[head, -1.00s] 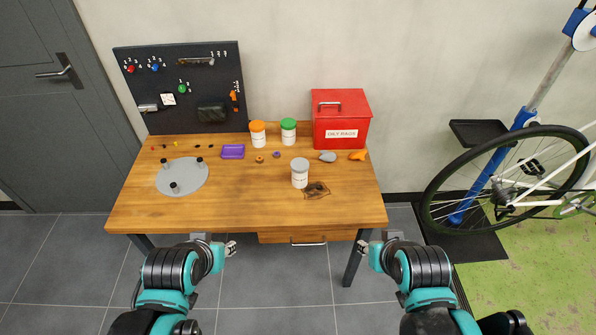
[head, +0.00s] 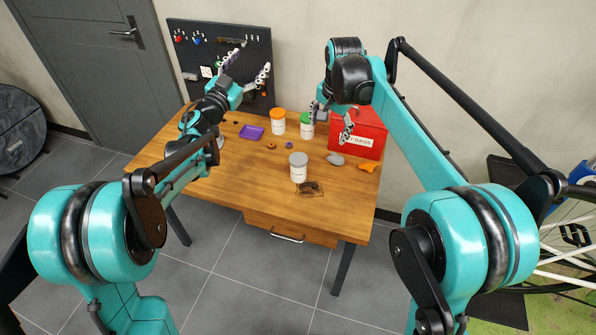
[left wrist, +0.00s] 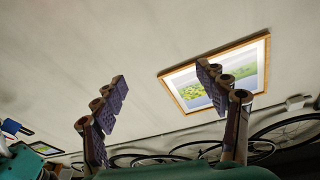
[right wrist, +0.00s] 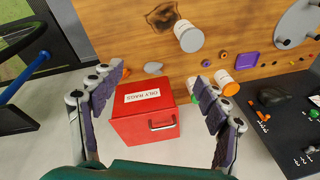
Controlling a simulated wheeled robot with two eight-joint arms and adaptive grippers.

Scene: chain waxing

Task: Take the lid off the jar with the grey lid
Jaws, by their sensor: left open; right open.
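The jar with the grey lid (head: 298,168) stands upright near the middle front of the table, lid on; it also shows in the right wrist view (right wrist: 187,36). My right gripper (head: 334,120) is open and empty, raised above the back of the table near the red box; in its wrist view (right wrist: 158,85) the red box lies between the fingers. My left gripper (head: 246,76) is open and empty, raised in front of the pegboard; its wrist view (left wrist: 165,110) shows wall and a picture. Neither gripper touches the jar.
An orange-lidded jar (head: 278,124) and a green-lidded jar (head: 307,128) stand behind, beside the red oily rags box (head: 366,137). A purple tray (head: 251,132) and small parts are left. The front of the table is clear.

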